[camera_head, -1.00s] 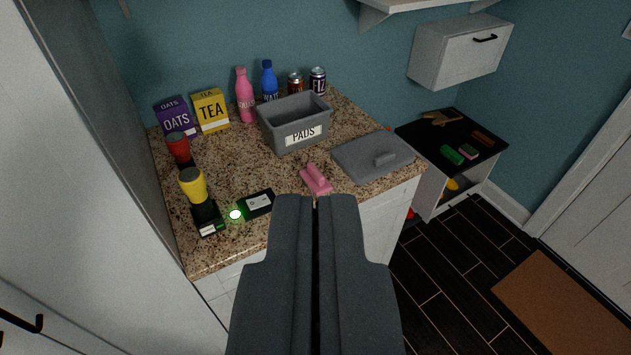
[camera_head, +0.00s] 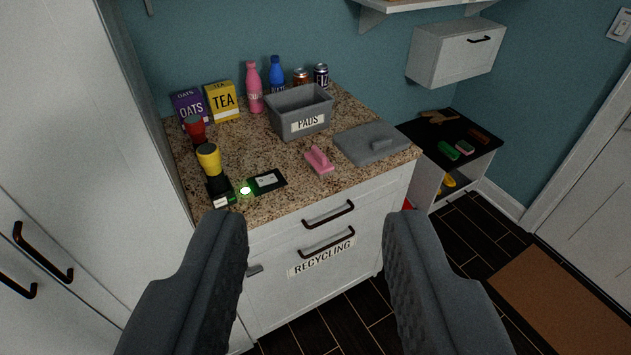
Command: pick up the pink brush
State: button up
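The pink brush (camera_head: 319,160) lies on the speckled countertop (camera_head: 290,191) near its front edge. It sits left of the grey lid and in front of the grey PADS bin. My gripper (camera_head: 316,222) is open and empty, its two dark grey fingers spread wide in the lower part of the view. The brush shows between and beyond the fingertips, apart from them.
The grey PADS bin (camera_head: 299,111) and grey lid (camera_head: 371,144) stand close to the brush. Bottles, cans and boxes line the back. A yellow-topped device (camera_head: 209,160) stands at left. A tall white cabinet (camera_head: 60,150) borders the left side. Drawer handles (camera_head: 328,214) protrude in front.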

aim_at(317, 160)
jog(key=z, duration=0.05)
jog(key=k, duration=0.9)
jog(key=u, duration=0.45)
jog(key=i, duration=1.1)
jog(key=z, duration=0.35)
jog(key=i, duration=1.15)
jog(key=z, duration=0.8)
